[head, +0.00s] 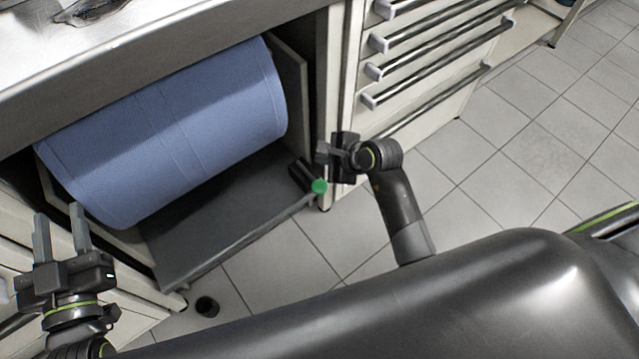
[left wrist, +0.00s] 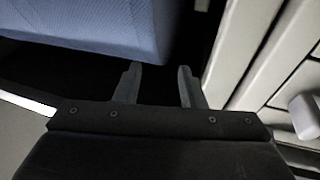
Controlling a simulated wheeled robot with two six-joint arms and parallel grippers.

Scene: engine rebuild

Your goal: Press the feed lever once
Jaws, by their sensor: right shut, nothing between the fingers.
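The feed lever (head: 319,186), a short dark arm with a round green end, sticks out at the right front corner of the grey shelf under the big blue roll (head: 170,125). My right gripper (head: 322,154) is shut and empty just above the green end in the head view; a gap shows between them, though I cannot tell their depth apart. My left gripper (head: 59,213) is open and empty, in front of the roll's left end. In the left wrist view its two fingers (left wrist: 157,85) stand apart below the roll (left wrist: 95,28). The lever is not visible there.
The roll sits in an open bay under a metal worktop (head: 190,40). Drawers with bar handles (head: 440,65) stand to the right. A small black cylinder (head: 207,306) stands on the tiled floor (head: 290,265). The floor at right is clear.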

